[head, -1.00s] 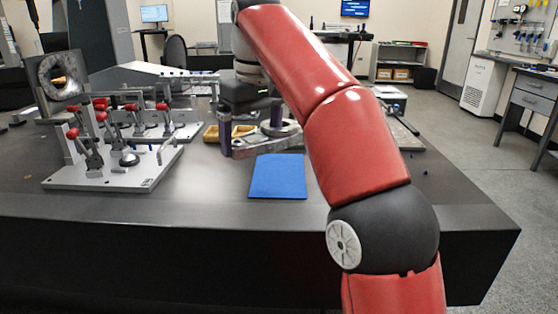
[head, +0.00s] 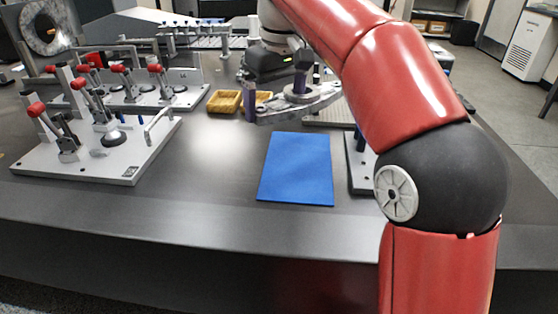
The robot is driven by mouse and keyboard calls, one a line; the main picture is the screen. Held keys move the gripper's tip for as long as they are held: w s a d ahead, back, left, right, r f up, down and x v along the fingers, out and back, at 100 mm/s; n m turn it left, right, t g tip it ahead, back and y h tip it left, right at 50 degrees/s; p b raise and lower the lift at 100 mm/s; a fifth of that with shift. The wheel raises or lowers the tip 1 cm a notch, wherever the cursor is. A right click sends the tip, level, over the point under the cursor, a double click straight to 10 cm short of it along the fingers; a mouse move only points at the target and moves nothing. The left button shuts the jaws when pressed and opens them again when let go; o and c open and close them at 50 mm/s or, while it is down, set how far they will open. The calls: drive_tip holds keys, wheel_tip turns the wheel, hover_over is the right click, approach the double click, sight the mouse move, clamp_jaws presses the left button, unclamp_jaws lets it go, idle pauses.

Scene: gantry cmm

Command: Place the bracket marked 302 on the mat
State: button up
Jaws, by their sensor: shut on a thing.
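The blue mat (head: 297,168) lies flat on the dark table, with its top clear. My gripper (head: 276,92) is beyond the mat's far edge, pointing down. It is shut on a grey metal bracket (head: 318,103) with a round raised ring. One dark purple finger shows at the bracket's left end. The bracket appears roughly level and a little above the table, apart from the mat. No marking 302 can be read on it.
A white fixture plate (head: 95,150) with red-tipped toggle clamps stands left of the mat. Yellow bins (head: 224,102) sit behind, left of the bracket. Another fixture (head: 361,165) stands just right of the mat, partly hidden by my arm.

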sight(275, 173)
wheel_tip(275, 173, down, 14)
drive_tip(key=b, duration=0.3)
drive_tip(key=shift+f, duration=0.25)
drive_tip(key=shift+f, duration=0.1)
drive_tip(key=o, duration=1.1)
drive_tip(key=shift+c, duration=0.2)
drive_tip(key=r, duration=0.4)
drive_tip(key=r+p, duration=0.1)
drive_tip(key=r, duration=0.3)
drive_tip(key=s+d+r+p, duration=0.1)
drive_tip(key=r, duration=0.3)
